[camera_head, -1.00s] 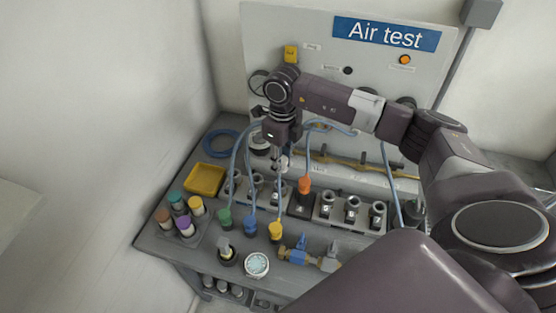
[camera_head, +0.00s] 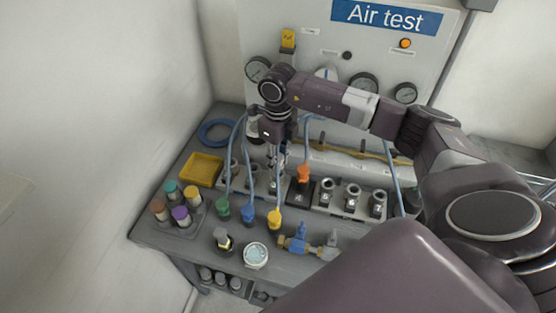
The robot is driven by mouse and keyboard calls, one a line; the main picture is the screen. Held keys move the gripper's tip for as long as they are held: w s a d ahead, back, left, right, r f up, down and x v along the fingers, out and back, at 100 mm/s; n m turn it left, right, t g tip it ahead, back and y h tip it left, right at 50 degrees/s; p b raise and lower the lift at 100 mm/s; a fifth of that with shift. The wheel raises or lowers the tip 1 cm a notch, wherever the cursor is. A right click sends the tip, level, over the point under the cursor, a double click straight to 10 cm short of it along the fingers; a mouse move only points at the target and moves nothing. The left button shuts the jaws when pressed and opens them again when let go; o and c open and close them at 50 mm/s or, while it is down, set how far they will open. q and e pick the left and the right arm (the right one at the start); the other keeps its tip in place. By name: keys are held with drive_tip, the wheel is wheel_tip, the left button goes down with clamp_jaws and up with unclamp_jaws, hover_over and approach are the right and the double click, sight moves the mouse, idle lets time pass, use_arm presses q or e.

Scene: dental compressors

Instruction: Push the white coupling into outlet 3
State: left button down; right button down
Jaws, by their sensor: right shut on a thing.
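My right gripper (camera_head: 279,158) points down over the left outlet block and is shut on the white coupling, which is small and mostly hidden by the fingers. Outlet 3 (camera_head: 277,188) is directly below the fingertips, in the row just left of the orange coupling (camera_head: 303,173). The gripper covers part of it, and I cannot tell whether the coupling touches it. My left gripper is not in view.
Outlets 5, 6 and 7 (camera_head: 352,196) stand open to the right. Green (camera_head: 223,208), blue (camera_head: 249,212) and yellow (camera_head: 274,219) couplings with blue hoses stand in front. A yellow tray (camera_head: 204,170) is at the left. Gauges (camera_head: 364,84) line the panel behind.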

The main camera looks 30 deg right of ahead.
drive_tip(key=shift+f+b, duration=1.1)
drive_tip(key=shift+f, duration=0.25)
drive_tip(key=shift+r+p, duration=0.5)
drive_tip(key=shift+r, duration=0.35)
drive_tip(key=shift+f, duration=0.15)
drive_tip(key=shift+f+b, duration=0.6)
drive_tip(key=shift+b, duration=0.1)
drive_tip(key=c, duration=1.5)
unclamp_jaws()
wheel_tip(320, 180, up, 12)
drive_tip(key=shift+r, duration=0.1)
